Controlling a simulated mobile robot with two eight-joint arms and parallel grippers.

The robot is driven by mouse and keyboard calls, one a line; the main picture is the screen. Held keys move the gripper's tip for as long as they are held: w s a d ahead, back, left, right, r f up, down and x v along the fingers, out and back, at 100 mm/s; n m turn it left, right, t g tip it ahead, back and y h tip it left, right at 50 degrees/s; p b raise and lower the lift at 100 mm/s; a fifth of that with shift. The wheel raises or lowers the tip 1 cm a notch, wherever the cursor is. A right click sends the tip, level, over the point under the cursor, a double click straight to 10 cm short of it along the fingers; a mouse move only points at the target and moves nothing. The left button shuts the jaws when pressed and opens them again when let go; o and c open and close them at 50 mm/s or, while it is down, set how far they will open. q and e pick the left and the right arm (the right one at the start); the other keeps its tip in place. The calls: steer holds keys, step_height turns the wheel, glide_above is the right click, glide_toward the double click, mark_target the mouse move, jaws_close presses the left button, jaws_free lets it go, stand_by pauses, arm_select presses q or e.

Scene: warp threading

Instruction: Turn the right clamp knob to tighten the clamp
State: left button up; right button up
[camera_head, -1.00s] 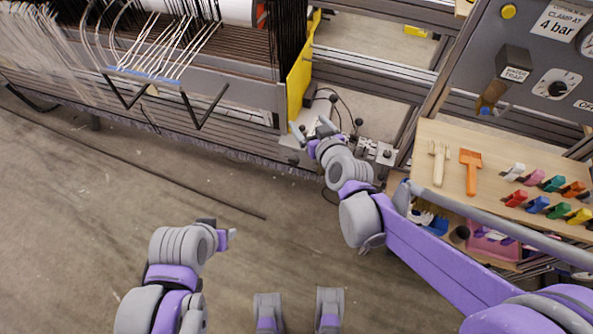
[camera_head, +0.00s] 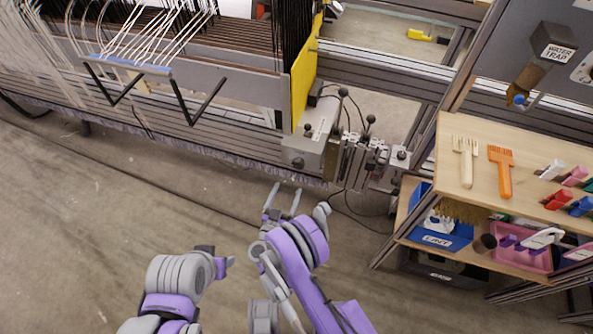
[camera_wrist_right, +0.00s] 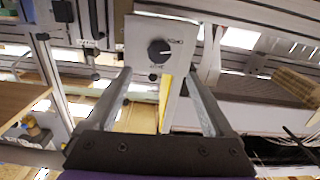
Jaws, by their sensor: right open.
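A grey box (camera_head: 313,140) stands at the right end of the loom, beside the yellow panel. In the right wrist view its pale front plate (camera_wrist_right: 140,35) carries a round black knob (camera_wrist_right: 158,51) with a white pointer mark and small lettering, too blurred to read. My right gripper (camera_head: 285,196) is open and empty, below the box in the head view and apart from it. In the right wrist view the knob shows beyond and between the fingers (camera_wrist_right: 158,85), untouched. My left gripper (camera_head: 221,265) is at the lower left, away from the loom; its jaw opening is unclear.
A metal mechanism with black ball-ended levers (camera_head: 370,120) stands right of the box. The yellow panel (camera_head: 305,75) rises behind it. A wooden shelf (camera_head: 450,150) holds combs and coloured clips, with a blue bin (camera_head: 440,235) below. Open floor lies in front of the loom.

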mark_target(297, 166)
steer(key=x, duration=1)
steer(key=shift+w+d+f, duration=0.15)
steer(key=shift+w+f, duration=0.05)
steer(key=shift+w, duration=0.1)
steer(key=shift+c, duration=0.4)
steer(key=c, duration=1.3)
steer(key=shift+f+m+b, duration=0.15)
steer(key=shift+m+b, duration=1.45)
steer(key=shift+m, duration=0.3)
steer(key=m+b, duration=0.2)
steer(key=m, duration=0.5)
steer(key=m+b, duration=0.1)
steer(key=m, duration=0.2)
steer(key=shift+r, duration=0.2)
steer(key=m, duration=0.5)
steer(key=shift+m+b, duration=0.3)
